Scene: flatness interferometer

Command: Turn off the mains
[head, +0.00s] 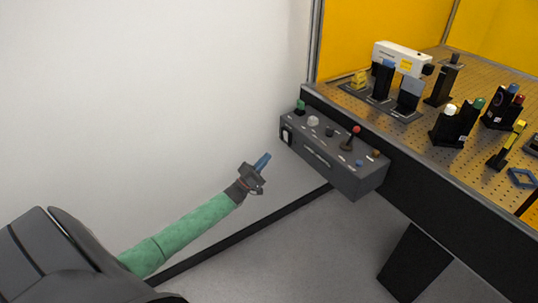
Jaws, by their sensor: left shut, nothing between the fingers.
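A dark grey control box (318,156) is fixed at the front edge of the optical table. A black rocker switch with a white surround (286,135) sits on its left end face; it looks like the mains switch, but its position is too small to tell. The box top carries a green button (300,106), a white knob (313,121), a red-tipped lever (353,136) and small buttons. My left gripper (264,160) is shut and empty, its blue fingertips a little below and left of the switch, seemingly apart from it. My right gripper is not in view.
The perforated optical table (470,75) holds a white laser-like unit (402,57) and several black optic mounts. Yellow panels (375,28) stand behind it. A black table leg (412,262) stands below right. A white wall (150,90) fills the left; the space before the box is free.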

